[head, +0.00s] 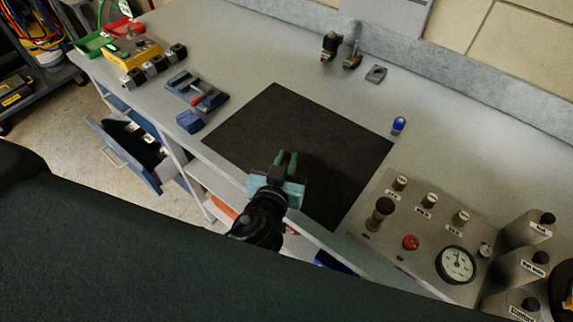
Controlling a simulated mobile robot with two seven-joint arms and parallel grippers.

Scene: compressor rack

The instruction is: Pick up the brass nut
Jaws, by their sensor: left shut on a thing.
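My left gripper (286,158) is over the black mat (325,125), near its front edge. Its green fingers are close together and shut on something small. The fingers hide what they hold, so I cannot tell from this view what it is. I cannot make out the brass nut anywhere on the bench. A brass-coloured fitting (352,61) stands at the back by the wall, beside a dark fitting with a brass base (330,45). My right gripper is not in view.
A gauge panel (385,235) and labelled grey bottles (525,230) stand at the right. A blue-capped item (399,125) is beside the mat. A blue vise-like tool (197,92), yellow block (133,50) and green tray (95,42) are at the left.

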